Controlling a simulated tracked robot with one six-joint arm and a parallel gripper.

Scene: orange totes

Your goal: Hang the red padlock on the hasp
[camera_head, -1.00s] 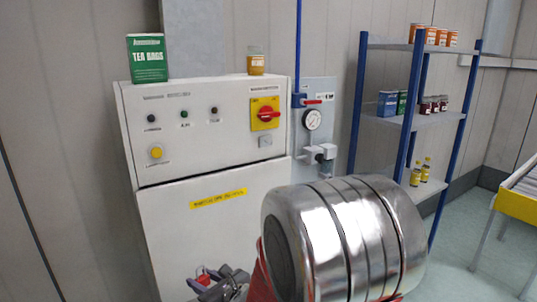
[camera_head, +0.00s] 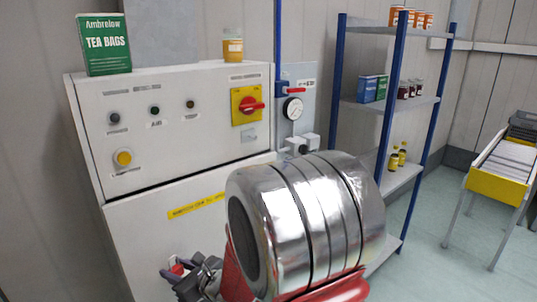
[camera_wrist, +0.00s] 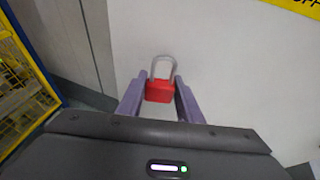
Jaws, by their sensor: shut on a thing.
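The red padlock (camera_wrist: 159,91) is between the two purple-grey fingers of my gripper (camera_wrist: 160,78) in the wrist view. Its grey shackle points away from the gripper, toward the white cabinet front. In the head view my gripper (camera_head: 194,279) is low in front of the cabinet, with a bit of the red padlock (camera_head: 177,268) showing. A small grey plate (camera_head: 249,135), which looks like the hasp, is on the cabinet's upper panel below the red rotary switch (camera_head: 249,105). The gripper is well below and left of it. Fine detail of the plate is too small to tell.
The white cabinet (camera_head: 150,240) carries a green tea box (camera_head: 105,45) and an orange-filled jar (camera_head: 233,46) on top. A pressure gauge (camera_head: 293,108) and valves are to its right.

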